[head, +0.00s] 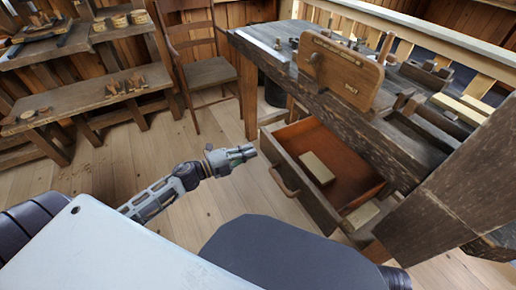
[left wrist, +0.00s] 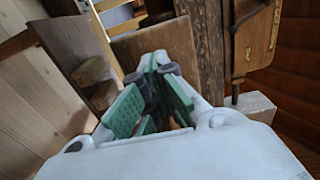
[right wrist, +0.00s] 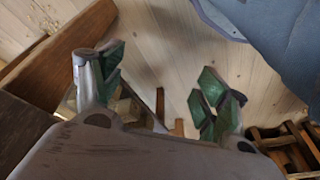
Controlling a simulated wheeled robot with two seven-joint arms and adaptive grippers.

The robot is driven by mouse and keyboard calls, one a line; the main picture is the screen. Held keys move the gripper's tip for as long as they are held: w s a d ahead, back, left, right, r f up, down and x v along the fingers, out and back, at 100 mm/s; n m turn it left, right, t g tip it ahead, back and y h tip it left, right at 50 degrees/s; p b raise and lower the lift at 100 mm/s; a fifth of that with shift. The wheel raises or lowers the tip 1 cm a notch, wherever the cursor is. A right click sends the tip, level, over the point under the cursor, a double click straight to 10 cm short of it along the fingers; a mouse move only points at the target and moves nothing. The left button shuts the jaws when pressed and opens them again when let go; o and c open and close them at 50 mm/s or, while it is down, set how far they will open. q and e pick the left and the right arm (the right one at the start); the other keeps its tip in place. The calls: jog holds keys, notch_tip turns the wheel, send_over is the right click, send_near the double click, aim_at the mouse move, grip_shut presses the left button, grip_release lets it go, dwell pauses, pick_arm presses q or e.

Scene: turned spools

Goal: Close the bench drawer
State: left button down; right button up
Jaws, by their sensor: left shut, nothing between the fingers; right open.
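The bench drawer (head: 312,206) is pulled out from under the workbench (head: 345,125) in the head view. A pale block (head: 316,167) lies inside on the reddish-brown bottom. My left gripper (head: 252,152) is shut and empty, to the left of the drawer front with a gap between them. In the left wrist view its green-padded fingers (left wrist: 153,100) show close up. My right gripper (right wrist: 160,90) is open and empty in the right wrist view, with floor behind it. It cannot be made out in the head view.
A wooden chair (head: 205,75) stands behind, beside shelves (head: 85,95) at the left. A wooden sign (head: 340,72) and tools are on the bench top. A dark wooden post (head: 450,195) stands at the right. Plank floor (head: 180,140) is clear left of the drawer.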

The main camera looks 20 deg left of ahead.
aim_at(265, 145)
pick_arm(q)
jog(key=shift+w+d, duration=0.4)
jog(key=shift+w, duration=0.1)
jog(key=shift+b+x, duration=0.35)
jog(key=shift+x, duration=0.7)
jog(key=shift+w+d, duration=0.2)
jog(key=shift+w, duration=0.05)
pick_arm(e)
jog(key=shift+w+a+r, duration=0.1)
jog(key=shift+w+r, duration=0.1)
jog(key=shift+r, duration=0.55)
jog(key=shift+f, duration=0.1)
pick_arm(q)
jog(key=shift+w+d, duration=0.1)
pick_arm(e)
jog(key=shift+s, duration=0.1)
